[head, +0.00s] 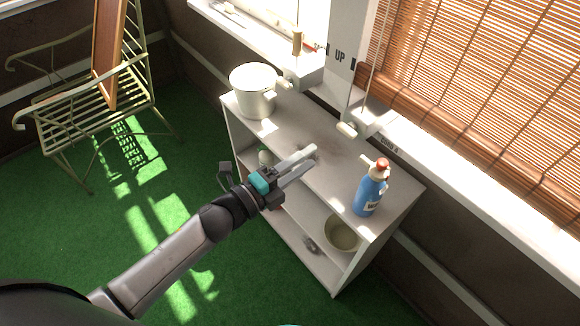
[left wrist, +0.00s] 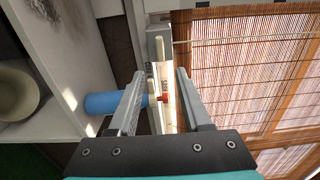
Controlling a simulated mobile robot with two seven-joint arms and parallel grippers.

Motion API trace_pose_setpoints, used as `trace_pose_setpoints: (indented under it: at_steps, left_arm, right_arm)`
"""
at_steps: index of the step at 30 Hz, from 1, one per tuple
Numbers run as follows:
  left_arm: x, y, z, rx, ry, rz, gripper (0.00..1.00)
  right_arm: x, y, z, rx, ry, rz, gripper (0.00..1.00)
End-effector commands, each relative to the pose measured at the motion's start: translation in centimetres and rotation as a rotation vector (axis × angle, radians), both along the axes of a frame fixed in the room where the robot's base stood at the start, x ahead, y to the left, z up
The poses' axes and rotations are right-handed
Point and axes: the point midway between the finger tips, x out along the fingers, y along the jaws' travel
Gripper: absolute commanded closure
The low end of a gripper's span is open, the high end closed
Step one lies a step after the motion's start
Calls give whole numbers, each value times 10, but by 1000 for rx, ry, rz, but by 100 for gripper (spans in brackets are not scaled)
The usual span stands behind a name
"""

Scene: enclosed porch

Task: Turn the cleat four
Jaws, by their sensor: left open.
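A pale cleat (head: 347,130) sits on a white block (head: 372,121) on the window ledge, with a cord running up from it. A small label (head: 390,144) beside it is too small to read surely. In the left wrist view the cleat (left wrist: 160,48) stands upright in the picture, beyond my fingertips, above a small label (left wrist: 163,84). My left gripper (head: 312,158) is open and empty over the shelf top, short of the cleat and apart from it. My right gripper is not in view.
A blue spray bottle (head: 368,193) stands on the white shelf unit (head: 310,195), right of my gripper. A pale pot (head: 254,91) stands at its left end. A bowl (head: 341,235) sits below. Wooden blinds (head: 480,70) hang behind the ledge. An "UP" sign (head: 345,35) stands above the cleat.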

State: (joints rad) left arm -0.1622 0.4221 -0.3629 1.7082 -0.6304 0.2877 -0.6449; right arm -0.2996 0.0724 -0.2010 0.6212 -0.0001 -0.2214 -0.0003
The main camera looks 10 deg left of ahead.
Motion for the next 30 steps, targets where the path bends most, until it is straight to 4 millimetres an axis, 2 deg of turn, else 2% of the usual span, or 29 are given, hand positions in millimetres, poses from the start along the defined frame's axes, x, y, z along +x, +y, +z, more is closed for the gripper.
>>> trace_pose_setpoints:
  at_steps: [3,9,27,30]
  left_arm:
    - [-15,10,0,1,2,-1,51]
    - [-28,20,0,0,0,0,51]
    - [-30,22,0,1,-1,0,51]
    - [-29,25,-7,-8,23,14,51]
  right_arm:
    - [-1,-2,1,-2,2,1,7]
    - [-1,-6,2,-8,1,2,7]
    - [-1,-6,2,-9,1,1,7]
    - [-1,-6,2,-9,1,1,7]
